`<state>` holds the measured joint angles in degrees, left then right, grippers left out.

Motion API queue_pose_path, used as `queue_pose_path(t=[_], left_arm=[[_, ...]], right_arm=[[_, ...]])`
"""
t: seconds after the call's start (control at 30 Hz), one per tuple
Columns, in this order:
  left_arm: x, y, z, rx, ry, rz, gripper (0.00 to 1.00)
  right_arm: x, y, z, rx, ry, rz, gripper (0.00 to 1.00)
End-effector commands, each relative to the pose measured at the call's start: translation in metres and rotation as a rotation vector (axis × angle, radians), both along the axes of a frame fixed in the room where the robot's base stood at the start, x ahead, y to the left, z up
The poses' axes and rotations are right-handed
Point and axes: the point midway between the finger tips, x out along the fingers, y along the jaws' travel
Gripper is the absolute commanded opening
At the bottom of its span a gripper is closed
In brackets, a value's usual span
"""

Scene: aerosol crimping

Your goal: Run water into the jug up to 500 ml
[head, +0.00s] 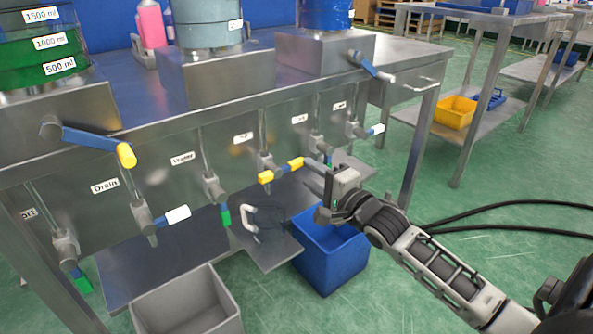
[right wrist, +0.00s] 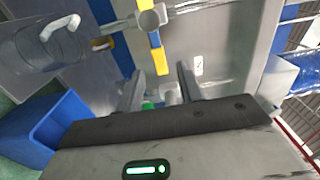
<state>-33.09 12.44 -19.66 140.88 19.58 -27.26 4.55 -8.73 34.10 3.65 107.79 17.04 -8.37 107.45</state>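The clear jug (head: 250,223) with a white handle stands on a low plate below the bench front, under the row of taps. It also shows at the upper left of the right wrist view (right wrist: 60,28); I cannot make out any water level in it. Above it is a tap with a yellow and blue lever (head: 282,171). My right gripper (head: 325,180) is just right of this lever. In the right wrist view its two fingers (right wrist: 161,88) are apart and empty, with the lever (right wrist: 155,45) just beyond them. My left gripper is not in view.
Other taps line the bench front, with a white lever (head: 178,215) and a green lever (head: 225,215). A blue bin (head: 332,255) is below my right gripper and a grey bin (head: 190,305) is at the front.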

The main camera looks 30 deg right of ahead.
Motion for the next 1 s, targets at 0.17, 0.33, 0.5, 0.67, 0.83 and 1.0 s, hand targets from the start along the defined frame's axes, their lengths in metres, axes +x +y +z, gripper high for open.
queue_pose_path(t=[0.17,0.33,0.5,0.67,0.83,1.0], left_arm=[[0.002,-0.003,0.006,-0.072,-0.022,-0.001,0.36],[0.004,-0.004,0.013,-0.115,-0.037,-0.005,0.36],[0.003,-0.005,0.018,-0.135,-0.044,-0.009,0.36],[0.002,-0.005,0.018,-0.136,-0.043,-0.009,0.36],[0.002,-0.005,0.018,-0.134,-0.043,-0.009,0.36],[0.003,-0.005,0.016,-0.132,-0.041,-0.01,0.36]], right_arm=[[0.033,0.002,-0.001,-0.002,-0.004,0.0,0.37],[0.051,0.004,-0.001,-0.002,-0.001,0.0,0.37],[0.059,0.004,0.0,-0.001,0.0,0.0,0.37],[0.059,0.005,0.0,-0.001,0.001,0.0,0.37],[0.059,0.005,0.0,-0.001,0.001,0.0,0.18],[0.059,0.005,0.0,-0.001,0.001,0.0,0.0]])
